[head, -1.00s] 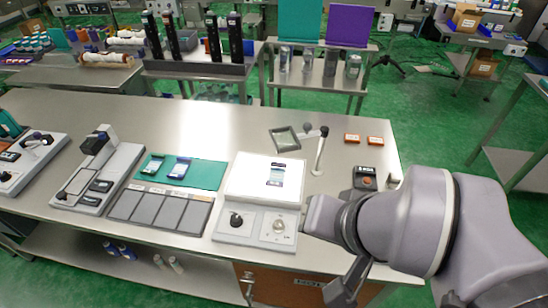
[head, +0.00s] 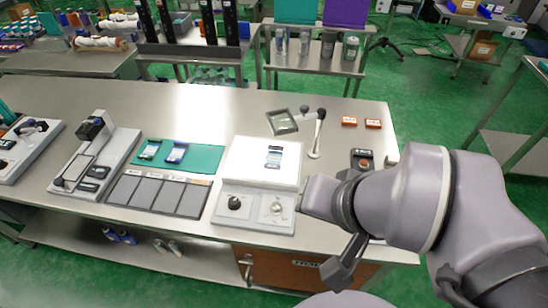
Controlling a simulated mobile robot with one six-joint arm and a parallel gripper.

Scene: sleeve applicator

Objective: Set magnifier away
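The magnifier (head: 282,122) is a square dark-framed lens, tilted, over the back right of the steel table. Its jointed arm runs right to an upright post with a pale foot (head: 317,135). A white lit panel (head: 250,160) on a box with two knobs stands in front of it and bears a small printed item (head: 274,157). My arm covers the right front of the table, apart from the magnifier in the picture. A dark part at its low end (head: 345,262) seems to be my gripper; its fingers cannot be made out.
A green mat (head: 208,158) with two small items and a row of grey pads (head: 155,194) lie left of the panel. Two orange boxes (head: 373,124) and a red-button box (head: 363,162) are at right. The table's back middle is clear.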

